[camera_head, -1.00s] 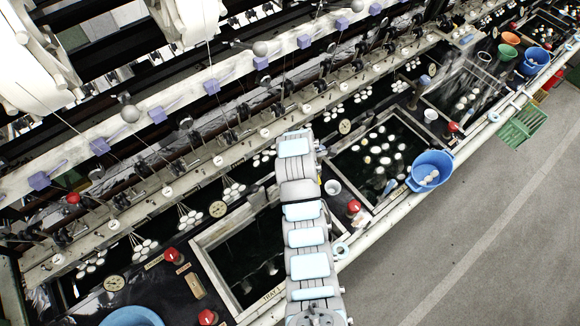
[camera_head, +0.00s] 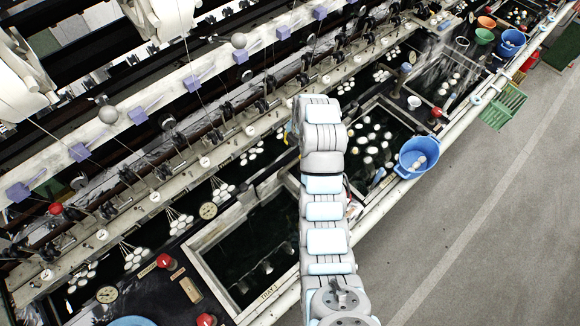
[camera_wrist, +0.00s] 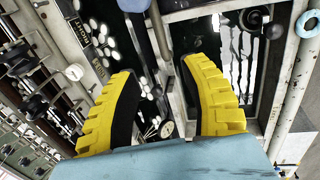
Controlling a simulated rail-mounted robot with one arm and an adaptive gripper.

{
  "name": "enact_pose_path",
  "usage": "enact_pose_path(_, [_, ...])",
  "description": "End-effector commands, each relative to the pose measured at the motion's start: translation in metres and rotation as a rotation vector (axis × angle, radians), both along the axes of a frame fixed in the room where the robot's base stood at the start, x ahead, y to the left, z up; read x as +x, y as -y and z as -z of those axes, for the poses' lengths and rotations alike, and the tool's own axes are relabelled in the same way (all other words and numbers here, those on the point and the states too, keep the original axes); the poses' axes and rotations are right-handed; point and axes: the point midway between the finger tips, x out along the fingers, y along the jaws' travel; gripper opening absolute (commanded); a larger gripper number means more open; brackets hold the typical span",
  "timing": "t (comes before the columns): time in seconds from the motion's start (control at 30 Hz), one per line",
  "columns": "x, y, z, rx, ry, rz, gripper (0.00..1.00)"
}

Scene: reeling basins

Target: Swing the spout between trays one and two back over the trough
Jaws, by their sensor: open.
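My gripper (camera_wrist: 157,70) is open, its two yellow fingers spread, with nothing held between the tips in the wrist view. A grey-blue rounded piece (camera_wrist: 133,5) with a pale rod (camera_wrist: 160,30) lies beyond the fingertips at the top; it may be the spout, but I cannot tell for certain. In the head view my arm hides the place between the trays, so the spout there is not visible. Tray one (camera_head: 233,212), labelled, is a dark water basin left of my arm. Tray two (camera_head: 412,121), right of my arm, holds several white cocoons.
A blue basket (camera_head: 418,157) hangs at the front rail beside tray two. A long machine beam with purple blocks (camera_head: 138,116) runs behind the trough. Red knobs (camera_head: 166,261) stand near the trays. The grey floor (camera_head: 480,240) at the front right is clear.

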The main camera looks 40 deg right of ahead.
Motion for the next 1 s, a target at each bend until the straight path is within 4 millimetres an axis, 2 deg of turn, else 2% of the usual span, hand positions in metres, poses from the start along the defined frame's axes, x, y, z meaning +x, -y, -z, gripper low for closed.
enact_pose_path(0.17, [0.005, -0.001, 0.033, 0.003, -0.005, 0.0, 0.45])
enact_pose_path(0.7, [0.016, 0.0, 0.087, 0.001, -0.005, 0.001, 0.45])
enact_pose_path(1.0, [0.023, 0.001, 0.11, -0.001, 0.0, 0.001, 0.45])
